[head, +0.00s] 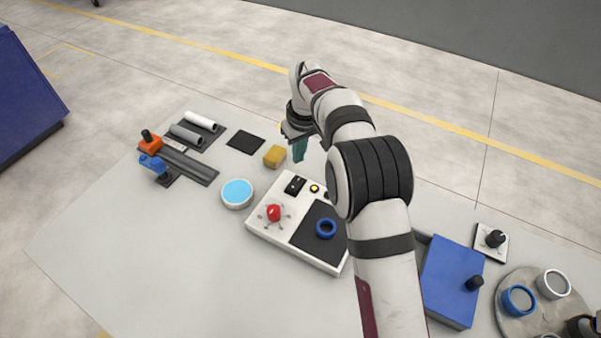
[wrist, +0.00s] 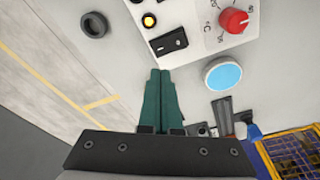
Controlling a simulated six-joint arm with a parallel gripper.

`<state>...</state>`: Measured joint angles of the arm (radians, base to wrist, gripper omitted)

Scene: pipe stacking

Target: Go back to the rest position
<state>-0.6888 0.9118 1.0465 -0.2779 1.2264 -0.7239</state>
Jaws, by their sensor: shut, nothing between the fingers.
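My gripper (head: 299,149) hangs above the far side of the table, with teal fingers pointing down. In the wrist view its two teal fingers (wrist: 159,75) are together with nothing between them. In the head view it is just right of a yellow block (head: 274,156) and beyond a white control panel (head: 258,229). I cannot tell its exact height above the table. My arm crosses the right half of the head view and hides part of the panel's right side.
The panel carries a red knob (head: 273,213) and a blue ring (head: 326,228). A bowl of blue liquid (head: 237,193), pipes on a dark holder (head: 187,134) and orange and blue clamps stand left. A blue box (head: 450,280) and a round plate with rings (head: 520,278) are right. The front left table is clear.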

